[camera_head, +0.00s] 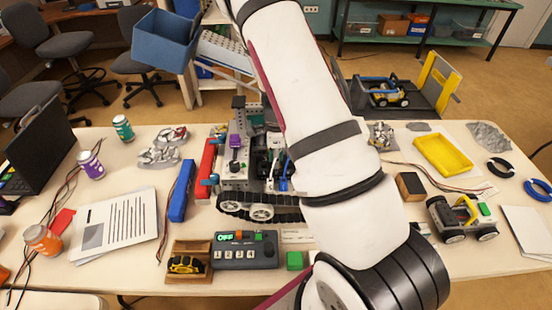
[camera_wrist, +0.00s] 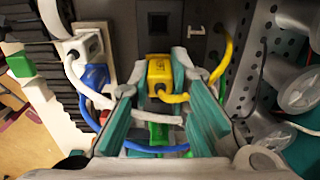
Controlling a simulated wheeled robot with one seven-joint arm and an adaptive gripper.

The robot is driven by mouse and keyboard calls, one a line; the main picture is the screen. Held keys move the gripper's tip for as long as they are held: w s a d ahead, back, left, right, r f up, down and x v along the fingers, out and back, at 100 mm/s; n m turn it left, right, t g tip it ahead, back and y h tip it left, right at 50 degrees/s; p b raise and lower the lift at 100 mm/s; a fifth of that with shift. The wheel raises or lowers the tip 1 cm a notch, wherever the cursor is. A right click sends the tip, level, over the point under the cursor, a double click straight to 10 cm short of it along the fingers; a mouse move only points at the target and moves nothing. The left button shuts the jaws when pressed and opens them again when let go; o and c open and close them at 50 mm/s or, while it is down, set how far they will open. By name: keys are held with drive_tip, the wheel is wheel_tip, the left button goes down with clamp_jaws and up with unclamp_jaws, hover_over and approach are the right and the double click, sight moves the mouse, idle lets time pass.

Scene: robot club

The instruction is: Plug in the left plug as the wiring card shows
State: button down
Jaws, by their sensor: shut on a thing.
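In the wrist view my gripper (camera_wrist: 158,82) has its teal-padded fingers closed around a yellow plug (camera_wrist: 159,70) with a yellow cable. A dark panel (camera_wrist: 128,32) with a rectangular socket opening (camera_wrist: 157,22) lies just beyond the plug. I cannot tell whether the plug touches it. A white plug (camera_wrist: 86,44) and a blue plug (camera_wrist: 95,76) sit at the left on a pale strip. In the head view the tracked robot (camera_head: 235,180) stands mid-table, partly behind my arm, which hides my gripper and the plugs. I cannot pick out the wiring card with certainty.
White, blue and yellow cables cross near my fingers. A perforated plate (camera_wrist: 250,60) stands close on the right and a black track (camera_wrist: 40,50) on the left. On the table, a control box (camera_head: 245,250) and a blue bar (camera_head: 182,191) lie near the tracked robot.

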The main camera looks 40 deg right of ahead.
drive_tip(key=c, duration=1.4)
unclamp_jaws()
drive_tip(key=shift+f, duration=0.15)
drive_tip(key=shift+c, duration=0.2)
drive_tip(key=shift+r+p, duration=0.5)
drive_tip(key=shift+r, duration=2.6)
